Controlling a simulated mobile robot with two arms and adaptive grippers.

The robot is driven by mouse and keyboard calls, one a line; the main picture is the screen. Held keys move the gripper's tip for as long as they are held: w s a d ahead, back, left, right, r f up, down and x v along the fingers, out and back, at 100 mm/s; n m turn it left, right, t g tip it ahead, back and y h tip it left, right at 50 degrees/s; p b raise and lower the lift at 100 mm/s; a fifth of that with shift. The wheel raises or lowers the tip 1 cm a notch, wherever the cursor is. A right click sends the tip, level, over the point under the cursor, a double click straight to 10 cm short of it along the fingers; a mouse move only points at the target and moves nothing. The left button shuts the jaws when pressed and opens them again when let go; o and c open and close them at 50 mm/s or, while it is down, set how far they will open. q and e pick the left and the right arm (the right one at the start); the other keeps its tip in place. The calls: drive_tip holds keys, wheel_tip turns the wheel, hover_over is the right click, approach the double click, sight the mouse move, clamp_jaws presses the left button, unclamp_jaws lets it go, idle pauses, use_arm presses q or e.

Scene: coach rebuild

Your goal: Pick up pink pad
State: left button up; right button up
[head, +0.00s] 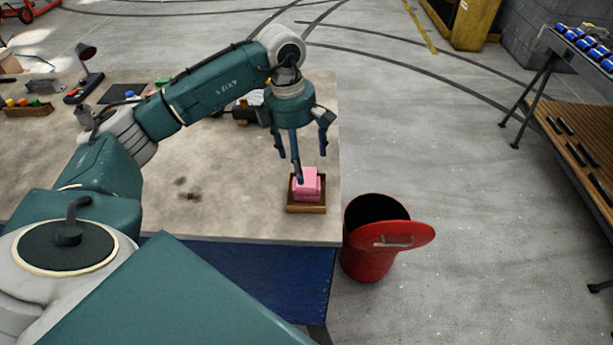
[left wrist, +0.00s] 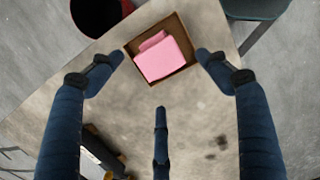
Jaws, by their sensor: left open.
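Pink pads (head: 308,182) lie in a small brown wooden tray (head: 306,209) at the right front corner of the worktable. They look like a stack, with one piece set off from another; I cannot tell how many there are. In the left wrist view the pink pad (left wrist: 160,61) and the tray (left wrist: 184,27) show beyond the fingertips. My left gripper (head: 301,158) is open and empty above the tray, its fingers pointing down. One finger covers part of the pad in the head view; I cannot tell if it touches. My right gripper is not in view.
A red bin (head: 367,257) with a tilted lid stands on the floor just right of the table corner. The table (head: 235,185) is bare left of the tray. A dark tool (head: 243,112) lies behind the gripper. A bench with blue cans (head: 588,45) is far right.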

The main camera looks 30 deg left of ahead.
use_arm(q)
drive_tip(key=f+p, duration=0.1)
drive_tip(key=f, duration=0.1)
drive_tip(key=d+f+p, duration=0.1)
drive_tip(key=f, duration=0.1)
drive_tip(key=shift+w+f+p, duration=0.15)
drive_tip(key=shift+p, duration=0.15)
drive_tip(key=shift+f, duration=0.35)
drive_tip(key=c, duration=1.2)
drive_tip(key=shift+w+r, duration=0.1)
drive_tip(key=shift+r, duration=0.45)
wheel_tip(320, 180, up, 12)
drive_tip(key=b, duration=0.4)
drive_tip(key=shift+w+r, duration=0.1)
wheel_tip(320, 180, up, 5)
hover_over(307, 176)
drive_tip(key=shift+a+r, duration=0.15)
drive_tip(key=shift+r, duration=0.8)
